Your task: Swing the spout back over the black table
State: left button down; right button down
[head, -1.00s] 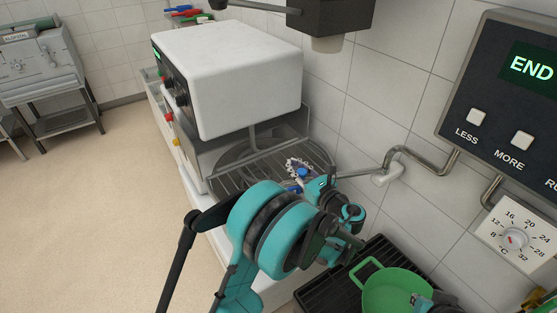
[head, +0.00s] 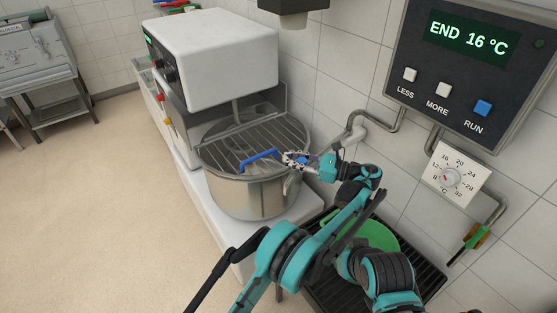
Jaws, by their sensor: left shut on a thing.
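The metal spout (head: 337,139) comes out of the wall and bends left toward the round mixer bowl (head: 245,198). My left gripper (head: 293,160) is at the bowl's right rim, on the spout's side, shut by a blue bar (head: 259,157) that lies over the bowl's wire guard. The gripper hides where the bar and spout meet. The black table (head: 325,291) is ribbed and stands at the lower right, with a green tub (head: 378,236) on it, partly hidden by my arm. My right gripper does not show.
The white mixer head (head: 215,60) stands behind the bowl. A wall panel (head: 455,60) reads END 16 °C, with a dial (head: 452,176) below it. A pipe with a green and yellow fitting (head: 475,237) is at the right. The floor at left is clear.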

pick_arm(q)
jog(key=shift+s+d+g, duration=0.15)
jog(key=shift+s+g, duration=0.1)
jog(key=shift+g, duration=0.05)
jog(key=c, duration=1.3)
grip_release()
notch_tip(320, 180, up, 10)
